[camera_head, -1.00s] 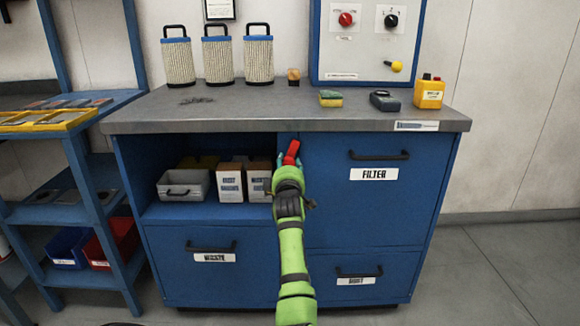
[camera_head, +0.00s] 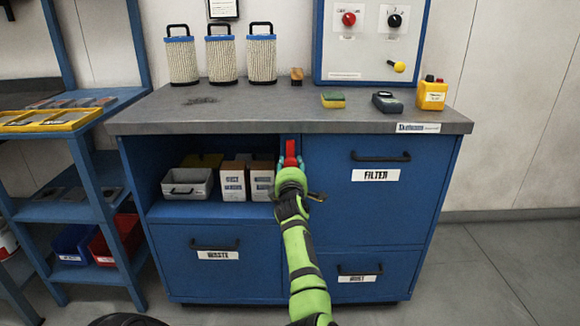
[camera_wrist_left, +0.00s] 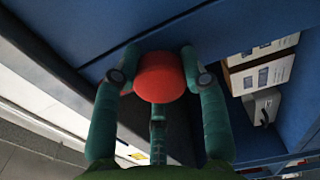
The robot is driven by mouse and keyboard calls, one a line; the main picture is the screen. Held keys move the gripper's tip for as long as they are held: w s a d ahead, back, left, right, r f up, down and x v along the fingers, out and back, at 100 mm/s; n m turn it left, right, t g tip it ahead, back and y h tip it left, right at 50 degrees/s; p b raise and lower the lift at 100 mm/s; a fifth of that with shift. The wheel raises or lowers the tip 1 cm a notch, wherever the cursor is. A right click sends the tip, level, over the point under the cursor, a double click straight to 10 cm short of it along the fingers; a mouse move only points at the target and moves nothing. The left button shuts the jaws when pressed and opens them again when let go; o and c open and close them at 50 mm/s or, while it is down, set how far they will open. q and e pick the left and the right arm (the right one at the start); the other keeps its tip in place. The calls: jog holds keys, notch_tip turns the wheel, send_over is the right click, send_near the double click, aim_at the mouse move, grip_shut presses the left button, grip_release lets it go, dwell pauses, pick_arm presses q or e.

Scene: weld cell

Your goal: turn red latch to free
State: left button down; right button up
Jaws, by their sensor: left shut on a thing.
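The red latch (camera_head: 290,152) is on the blue cabinet front, just under the worktop and left of the FILTER door (camera_head: 376,208). It stands about upright in the head view. In the left wrist view the red latch (camera_wrist_left: 161,77) shows its rounded end between two teal fingers. My left gripper (camera_head: 290,163) is shut on the latch; its green arm comes up from below. The latch's mount behind the fingers is hidden. My right gripper is not in view.
The worktop (camera_head: 240,112) overhangs just above the latch. An open shelf with boxes (camera_head: 233,181) and a grey bin (camera_head: 187,184) lies left of it. The FILTER door's dark handle (camera_head: 380,156) juts out at the right. Floor at the right is clear.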

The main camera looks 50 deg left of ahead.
pick_arm(q)
jog(key=shift+w+d, duration=0.2)
jog(key=c, duration=0.7)
grip_release()
jog(key=shift+w, duration=0.1)
jog(key=shift+o, duration=0.2)
jog(key=shift+s, duration=0.2)
jog(key=v, duration=0.7)
jog(key=shift+d, duration=0.15)
